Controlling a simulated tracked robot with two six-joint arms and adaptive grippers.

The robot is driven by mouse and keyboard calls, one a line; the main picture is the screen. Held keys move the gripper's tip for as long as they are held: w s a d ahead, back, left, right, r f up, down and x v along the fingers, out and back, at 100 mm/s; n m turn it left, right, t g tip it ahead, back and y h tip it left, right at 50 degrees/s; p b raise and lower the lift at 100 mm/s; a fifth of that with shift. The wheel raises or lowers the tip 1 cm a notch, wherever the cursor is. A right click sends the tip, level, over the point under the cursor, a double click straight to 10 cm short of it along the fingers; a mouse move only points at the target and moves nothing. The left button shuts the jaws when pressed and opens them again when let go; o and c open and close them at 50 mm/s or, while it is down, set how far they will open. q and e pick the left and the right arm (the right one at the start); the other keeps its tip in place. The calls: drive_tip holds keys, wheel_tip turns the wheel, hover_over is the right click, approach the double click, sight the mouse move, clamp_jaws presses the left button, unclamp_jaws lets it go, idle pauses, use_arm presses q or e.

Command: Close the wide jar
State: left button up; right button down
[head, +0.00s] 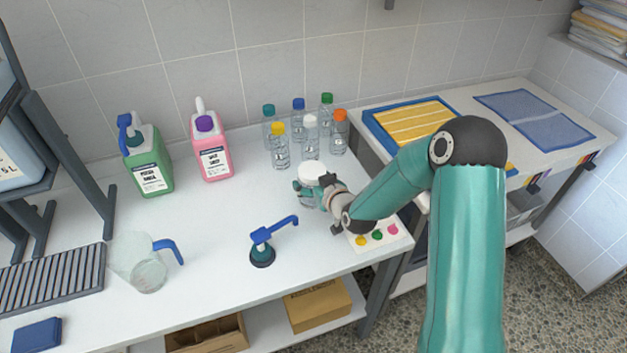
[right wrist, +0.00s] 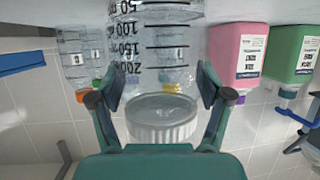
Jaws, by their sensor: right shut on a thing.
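The wide jar (head: 308,201) is clear and stands on the white bench, with a white lid (head: 312,172) at its top. In the right wrist view, which is upside down, the jar's body (right wrist: 155,45) shows black volume marks, and the white ribbed lid (right wrist: 162,131) lies between the fingers (right wrist: 161,88). I cannot tell whether the lid is tight. My left gripper is out of view.
Several small bottles with coloured caps (head: 280,153) stand behind the jar. A blue-spouted pump (head: 262,250) and a card with coloured dots (head: 386,240) are in front. Green (head: 148,172) and pink (head: 213,152) jugs and a pitcher (head: 140,262) stand left.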

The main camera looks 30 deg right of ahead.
drive_tip(key=shift+f, duration=0.15)
unclamp_jaws()
drive_tip(key=shift+r, duration=0.25)
drive_tip(key=shift+s, duration=0.4)
drive_tip(key=b+v, duration=0.2)
drive_tip(key=v, duration=0.9)
drive_tip(key=shift+r, duration=0.15)
drive_tip(key=shift+s+a, duration=0.1)
